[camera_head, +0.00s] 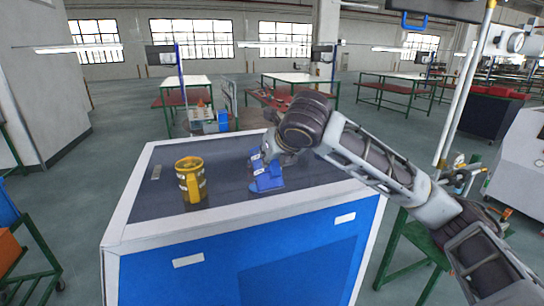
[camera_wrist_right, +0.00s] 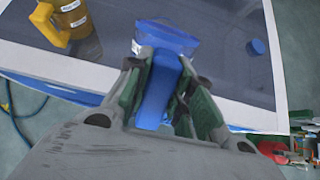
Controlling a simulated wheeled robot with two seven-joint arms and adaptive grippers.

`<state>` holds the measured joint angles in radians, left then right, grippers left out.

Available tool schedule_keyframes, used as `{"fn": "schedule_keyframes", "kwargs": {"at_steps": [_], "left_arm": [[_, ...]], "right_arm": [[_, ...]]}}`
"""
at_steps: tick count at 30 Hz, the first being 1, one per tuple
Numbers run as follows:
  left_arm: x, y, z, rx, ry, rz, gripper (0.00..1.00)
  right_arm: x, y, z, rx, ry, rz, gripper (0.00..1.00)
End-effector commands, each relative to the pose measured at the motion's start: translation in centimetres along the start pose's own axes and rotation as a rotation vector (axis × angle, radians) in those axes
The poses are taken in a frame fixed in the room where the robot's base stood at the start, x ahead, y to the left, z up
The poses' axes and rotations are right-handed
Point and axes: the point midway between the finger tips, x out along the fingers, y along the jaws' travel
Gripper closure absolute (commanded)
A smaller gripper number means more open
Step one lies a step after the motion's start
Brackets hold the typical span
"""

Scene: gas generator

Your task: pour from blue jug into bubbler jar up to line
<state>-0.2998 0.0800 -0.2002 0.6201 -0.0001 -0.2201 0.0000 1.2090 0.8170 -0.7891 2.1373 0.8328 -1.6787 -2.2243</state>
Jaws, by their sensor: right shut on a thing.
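The blue jug (camera_head: 267,181) stands on the dark top of the blue cabinet, right of the yellow jug (camera_head: 190,181). My right gripper (camera_head: 268,158) reaches it from the right and partly covers it. In the right wrist view the fingers (camera_wrist_right: 160,112) are shut on the blue jug's handle (camera_wrist_right: 157,90), with the jug's body (camera_wrist_right: 167,38) just beyond. The yellow jug also shows in that view (camera_wrist_right: 72,20), at the upper left and apart from the gripper. I cannot make out a bubbler jar or its line. My left gripper is not in view.
The cabinet's white rim (camera_head: 240,212) borders the dark top. The top between the two jugs is clear. Green-framed tables (camera_head: 182,82) stand in the background.

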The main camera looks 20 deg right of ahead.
Motion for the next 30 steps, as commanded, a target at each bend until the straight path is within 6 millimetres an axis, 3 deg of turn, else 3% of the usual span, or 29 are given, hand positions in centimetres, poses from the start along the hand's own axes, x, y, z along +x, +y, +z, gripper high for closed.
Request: {"fn": "schedule_keyframes", "kwargs": {"at_steps": [30], "left_arm": [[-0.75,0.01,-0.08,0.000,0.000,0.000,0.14]], "right_arm": [[-0.23,-0.01,0.62,0.001,0.033,0.000,1.00]]}}
